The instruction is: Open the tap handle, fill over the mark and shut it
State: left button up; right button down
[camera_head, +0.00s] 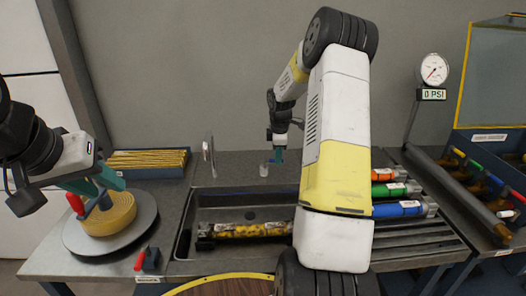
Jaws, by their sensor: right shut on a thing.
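My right gripper (278,156) is at the back of the sink, its teal fingers shut on a small part I take to be the tap handle. The fingers hide most of that part. A small pale fitting (264,170) stands just left of them. A thin upright metal piece (209,156), perhaps the spout, rises at the sink's back left. A yellow-and-black cylinder (245,230) lies across the sink (186,222). I cannot make out a fill mark. My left gripper (96,185) hangs over a yellow coil; its jaw gap is unclear.
The yellow coil (118,214) sits on a round grey disc (80,241) with a red-handled tool (75,204) beside it. A blue tray of brass rods (147,162) is behind. Coloured cylinders (398,209) lie at right. A gauge (432,70) reads 0 PSI. My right arm hides the centre.

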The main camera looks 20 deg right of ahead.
jog(key=m, duration=0.2)
jog(key=s+a+m, duration=0.1)
jog(key=s+m+h, duration=0.1)
jog(key=m, duration=0.1)
jog(key=shift+a+m, duration=0.3)
jog(key=shift+a, duration=0.1)
jog(key=shift+s+a+m+g, duration=0.3)
jog(key=shift+a+m, duration=0.1)
jog(key=shift+m, duration=0.65)
jog(key=shift+s+a+m+g, duration=0.15)
jog(key=shift+a+m+g, duration=0.2)
jog(key=shift+m, duration=0.7)
jog(key=c, duration=1.4)
grip_release()
jog(key=shift+s+a+r, duration=0.1)
jog(key=shift+a+r, duration=0.15)
jog(key=shift+r, duration=1.05)
jog(key=shift+s+a+r, duration=0.1)
jog(key=shift+a+r, duration=0.2)
jog(key=shift+r, duration=0.95)
jog(key=shift+s+a+r, duration=0.1)
jog(key=shift+a+r, duration=0.15)
jog(key=shift+r, duration=1.05)
